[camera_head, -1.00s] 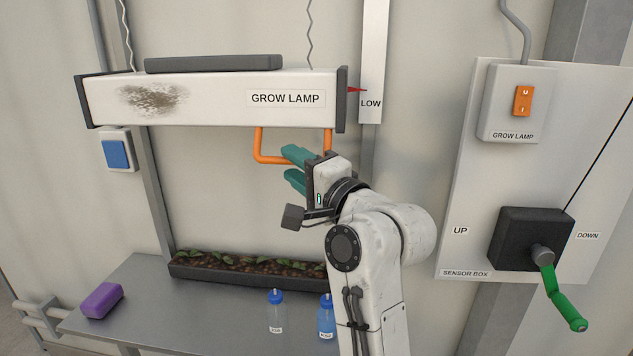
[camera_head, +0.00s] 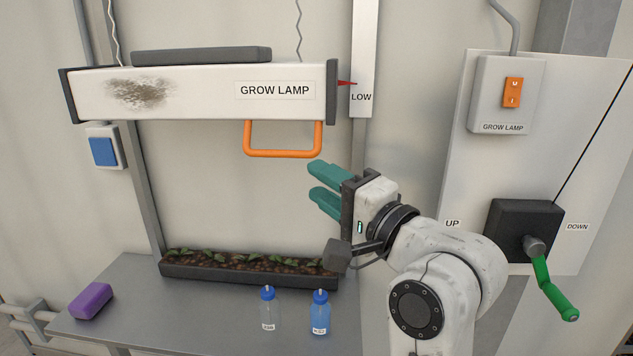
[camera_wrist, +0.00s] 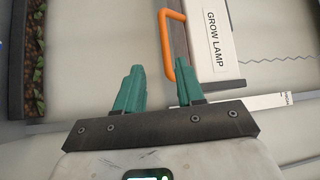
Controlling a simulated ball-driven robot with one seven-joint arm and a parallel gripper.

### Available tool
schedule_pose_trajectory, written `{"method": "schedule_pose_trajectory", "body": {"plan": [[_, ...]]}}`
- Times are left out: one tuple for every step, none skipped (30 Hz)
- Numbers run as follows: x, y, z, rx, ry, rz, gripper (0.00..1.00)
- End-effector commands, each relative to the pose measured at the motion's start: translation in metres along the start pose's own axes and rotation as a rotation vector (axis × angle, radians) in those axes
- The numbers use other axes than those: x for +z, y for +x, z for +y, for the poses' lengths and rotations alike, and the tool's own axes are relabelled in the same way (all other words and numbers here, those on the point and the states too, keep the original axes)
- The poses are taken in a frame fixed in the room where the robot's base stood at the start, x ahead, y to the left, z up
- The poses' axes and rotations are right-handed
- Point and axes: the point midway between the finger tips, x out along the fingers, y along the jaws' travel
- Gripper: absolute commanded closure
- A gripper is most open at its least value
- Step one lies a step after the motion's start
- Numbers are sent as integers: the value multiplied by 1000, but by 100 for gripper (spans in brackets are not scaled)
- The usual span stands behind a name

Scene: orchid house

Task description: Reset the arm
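My gripper (camera_head: 322,188) is in the head view, with two teal fingers pointing left, in free air below and right of the orange handle. The fingers are apart with nothing between them; the wrist view (camera_wrist: 160,90) shows the same gap. The orange handle (camera_head: 283,154) hangs under the white grow lamp (camera_head: 200,93), clear of my fingers. The handle also shows at the top of the wrist view (camera_wrist: 172,48). A red pointer at the lamp's right end is a little above the word LOW.
A grey bench (camera_head: 215,312) below carries a seedling trough (camera_head: 240,282), a purple sponge-like block (camera_head: 91,301) and two blue-capped bottles (camera_head: 268,309) (camera_head: 320,313). On the right are a switch box (camera_head: 505,95) and a black crank box (camera_head: 510,220) with a green handle (camera_head: 555,288).

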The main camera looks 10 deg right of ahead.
Motion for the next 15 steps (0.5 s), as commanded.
{"method": "schedule_pose_trajectory", "body": {"plan": [[-1, -2, 10, 23, -12, 3, 62], [-1, -4, 18, 43, -26, 4, 62], [-2, -8, 31, 77, -50, 6, 62], [-3, -13, 44, 110, -74, 8, 62], [-4, -18, 59, 149, -102, 9, 62], [-4, -26, 81, 208, -144, 7, 62], [-5, -34, 100, 257, -178, 3, 62], [-5, -44, 118, 308, -214, -1, 62], [-5, -57, 143, 378, -260, -12, 62], [-5, -68, 161, 430, -295, -22, 62], [-5, -80, 179, 482, -329, -35, 62], [-4, -96, 202, 549, -372, -56, 62], [-3, -109, 218, 599, -403, -73, 62], [-2, -122, 234, 650, -433, -92, 62], [1, -142, 254, 716, -469, -121, 62]]}}
